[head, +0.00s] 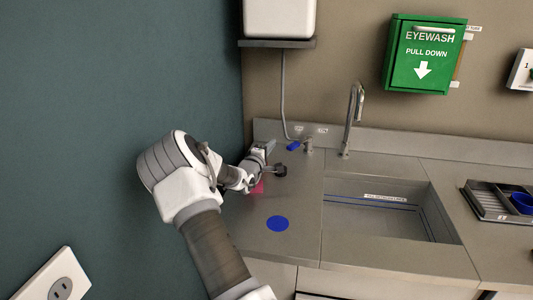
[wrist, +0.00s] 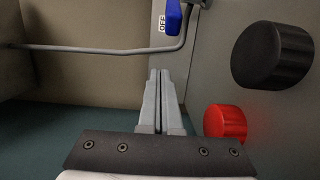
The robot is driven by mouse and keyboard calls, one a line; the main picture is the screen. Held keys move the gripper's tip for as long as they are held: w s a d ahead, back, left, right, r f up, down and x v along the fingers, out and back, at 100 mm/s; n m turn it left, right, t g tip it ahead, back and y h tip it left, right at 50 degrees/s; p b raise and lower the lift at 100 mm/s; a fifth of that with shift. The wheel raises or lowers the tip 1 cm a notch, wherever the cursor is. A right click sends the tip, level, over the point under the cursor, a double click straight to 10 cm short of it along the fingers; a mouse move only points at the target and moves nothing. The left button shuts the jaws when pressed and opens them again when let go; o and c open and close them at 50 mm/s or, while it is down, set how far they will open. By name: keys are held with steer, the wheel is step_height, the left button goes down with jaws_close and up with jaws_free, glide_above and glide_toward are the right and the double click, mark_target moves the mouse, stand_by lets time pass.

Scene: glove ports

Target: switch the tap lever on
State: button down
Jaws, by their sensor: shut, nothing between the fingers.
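The small tap (head: 308,145) stands at the back of the counter, left of the tall faucet. Its blue lever (head: 293,147) points to the left in the head view. In the wrist view the blue lever (wrist: 173,17) is at the top, beside a label reading OFF (wrist: 162,22). My gripper (head: 271,146) is low over the counter, left of the lever. In the wrist view my gripper (wrist: 160,73) has its fingers together and empty, with a gap between the fingertips and the lever.
A black round knob (wrist: 272,55) and a red one (wrist: 225,121) stand right of my fingers. A thin grey pipe (wrist: 100,48) crosses beyond the fingertips. A blue disc (head: 277,223) lies on the counter, left of the sink (head: 380,225). A teal wall (head: 90,100) is close on the left.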

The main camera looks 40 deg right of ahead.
steer(key=x, duration=0.2)
steer(key=shift+d, duration=0.25)
steer(key=shift+s, duration=1.15)
steer(key=shift+s+d, duration=0.15)
steer(key=shift+s, duration=0.6)
steer(key=shift+s+b, duration=0.15)
steer(key=shift+b, duration=0.3)
